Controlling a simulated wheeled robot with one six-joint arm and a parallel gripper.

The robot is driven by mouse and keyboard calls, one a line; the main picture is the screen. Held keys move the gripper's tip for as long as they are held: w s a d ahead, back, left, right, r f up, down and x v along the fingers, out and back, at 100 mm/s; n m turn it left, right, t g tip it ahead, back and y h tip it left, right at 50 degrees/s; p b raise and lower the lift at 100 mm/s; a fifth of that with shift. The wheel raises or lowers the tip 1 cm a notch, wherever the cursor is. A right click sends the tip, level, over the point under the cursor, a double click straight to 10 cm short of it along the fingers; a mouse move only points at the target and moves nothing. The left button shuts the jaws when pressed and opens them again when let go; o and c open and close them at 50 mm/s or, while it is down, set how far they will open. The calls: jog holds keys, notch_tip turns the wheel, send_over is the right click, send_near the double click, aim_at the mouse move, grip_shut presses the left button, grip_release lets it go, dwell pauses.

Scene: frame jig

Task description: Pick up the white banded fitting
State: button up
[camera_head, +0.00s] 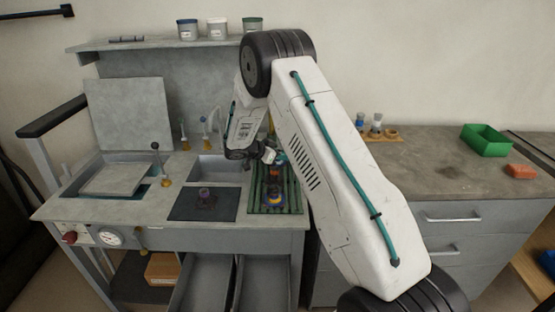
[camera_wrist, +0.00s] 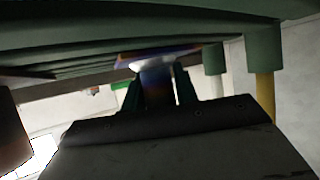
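My gripper (camera_head: 268,156) is low over a green slatted rack (camera_head: 292,200) on the sink bench. A small white part shows at its tip, but I cannot tell whether it is the white banded fitting. Below it on the rack stands a dark fitting with a yellow and purple base (camera_head: 275,198). In the wrist view, the gripper's dark green fingers (camera_wrist: 158,92) stand on either side of a blurred bluish-brown piece (camera_wrist: 157,82). A thin bright strip shows beside the right finger. Contact is too dark to judge. No clear white bands are visible.
Left of the rack is a dark mat (camera_head: 185,210) with a purple piece (camera_head: 205,196). Small fittings stand in a wooden holder (camera_head: 388,134) on the right counter, near a green bin (camera_head: 486,141) and an orange block (camera_head: 521,171). Jars (camera_head: 217,28) line the shelf.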

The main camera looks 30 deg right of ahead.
grip_shut()
